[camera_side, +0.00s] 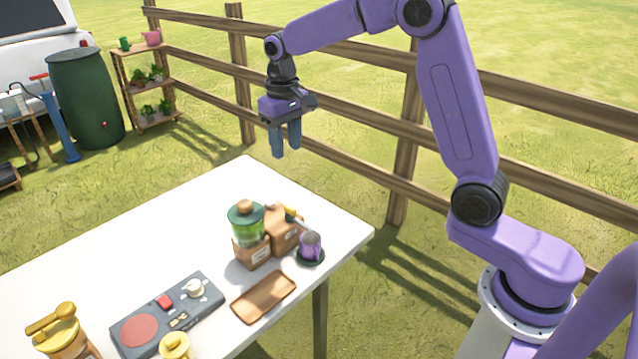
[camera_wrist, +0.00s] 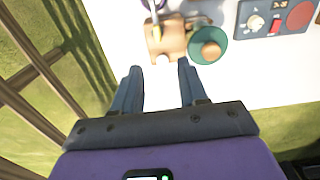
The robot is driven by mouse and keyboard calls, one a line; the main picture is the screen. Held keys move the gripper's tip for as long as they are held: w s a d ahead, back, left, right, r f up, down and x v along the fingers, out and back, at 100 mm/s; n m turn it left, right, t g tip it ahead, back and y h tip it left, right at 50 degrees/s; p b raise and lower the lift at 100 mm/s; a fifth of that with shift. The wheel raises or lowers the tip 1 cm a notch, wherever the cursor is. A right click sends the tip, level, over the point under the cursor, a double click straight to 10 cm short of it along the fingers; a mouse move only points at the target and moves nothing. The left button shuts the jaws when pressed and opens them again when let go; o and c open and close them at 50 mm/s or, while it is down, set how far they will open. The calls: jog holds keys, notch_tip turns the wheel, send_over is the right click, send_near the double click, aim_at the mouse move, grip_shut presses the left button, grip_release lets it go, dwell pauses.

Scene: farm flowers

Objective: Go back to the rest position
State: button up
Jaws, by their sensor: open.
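My gripper (camera_side: 286,140) is raised high above the far edge of the white table (camera_side: 190,225), with its blue fingers pointing down. In the wrist view my gripper (camera_wrist: 160,88) shows its two fingers apart, with nothing between them but the table top below. It touches nothing in either view. My purple arm reaches over from the right, bent at the elbow.
A green-lidded jar (camera_side: 246,222) on a wooden box, a purple cup (camera_side: 311,246) on a dark saucer, a wooden tray (camera_side: 264,297) and a grey panel (camera_side: 207,291) with a red disc are on the table. A wooden fence (camera_side: 408,120) runs behind.

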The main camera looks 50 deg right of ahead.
jog(key=s+a+n, duration=0.3)
jog(key=s, duration=0.5)
jog(key=s+a+n, duration=0.2)
jog(key=s+n, duration=0.1)
jog(key=s, duration=0.6)
jog(key=s+d+f+n, duration=0.1)
jog(key=s+d+n, duration=0.1)
jog(key=s, duration=0.7)
jog(key=s+d+f+n, duration=0.1)
jog(key=s+d+n, duration=0.2)
jog(key=s, duration=0.6)
jog(key=shift+s+d+f+n, duration=0.3)
jog(key=shift+s+n, duration=0.1)
jog(key=shift+n, duration=0.3)
